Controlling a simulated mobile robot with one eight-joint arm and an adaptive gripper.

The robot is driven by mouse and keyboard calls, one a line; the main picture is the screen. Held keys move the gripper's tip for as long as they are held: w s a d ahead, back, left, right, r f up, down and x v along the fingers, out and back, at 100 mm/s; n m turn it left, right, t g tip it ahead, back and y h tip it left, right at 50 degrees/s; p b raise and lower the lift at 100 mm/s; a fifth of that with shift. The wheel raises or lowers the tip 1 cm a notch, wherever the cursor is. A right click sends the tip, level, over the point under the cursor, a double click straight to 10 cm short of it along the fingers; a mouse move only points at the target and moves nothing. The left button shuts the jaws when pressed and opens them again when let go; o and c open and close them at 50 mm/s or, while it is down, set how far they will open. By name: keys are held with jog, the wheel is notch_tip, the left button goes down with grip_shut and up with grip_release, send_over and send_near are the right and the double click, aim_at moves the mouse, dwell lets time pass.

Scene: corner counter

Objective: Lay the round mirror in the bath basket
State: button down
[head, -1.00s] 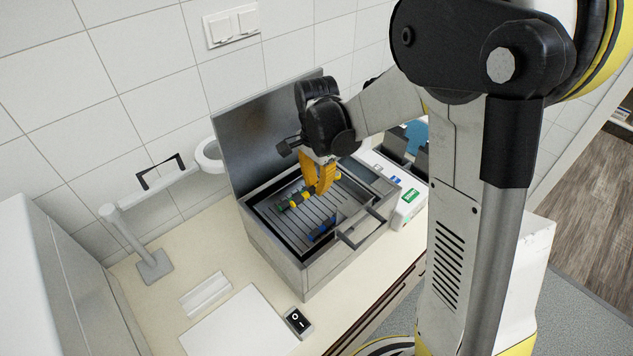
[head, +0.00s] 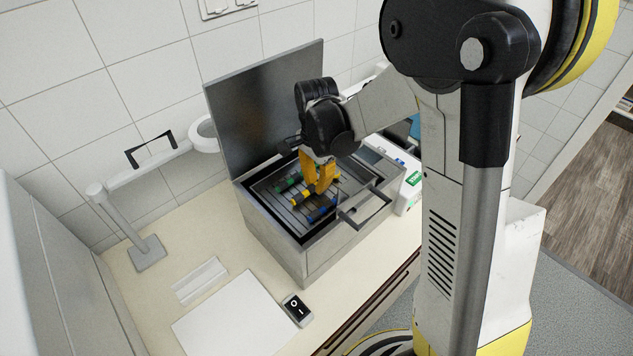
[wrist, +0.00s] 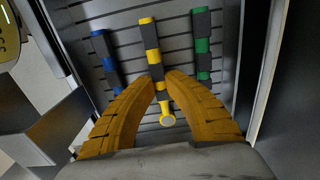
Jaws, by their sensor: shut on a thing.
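I can make out no round mirror and no bath basket. My gripper (head: 318,188) reaches down into an open grey metal box (head: 275,246) with slats inside. In the wrist view its orange fingers (wrist: 160,84) are shut on a yellow-and-dark striped rod (wrist: 148,38) with a round pale end. This striped rod also shows in the head view (head: 298,201). A blue-and-dark rod (wrist: 107,62) lies to its left and a green-and-dark rod (wrist: 202,46) to its right. I cannot tell whether the held rod touches the slats.
The box's lid (head: 262,105) stands open behind, and a dark handle (head: 364,207) is at its front. A white device (head: 408,190) stands right of the box. A white board (head: 235,322), a black switch (head: 297,308) and a post (head: 146,251) are on the counter.

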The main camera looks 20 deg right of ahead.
jog(key=shift+f+b, duration=0.35)
jog(key=shift+f, duration=0.05)
dwell(0.4)
jog(key=c, duration=1.4)
grip_release()
jog(key=shift+r, duration=0.15)
jog(key=shift+r+p, duration=2.95)
jog(key=shift+r, duration=1.3)
jog(key=shift+f, duration=0.1)
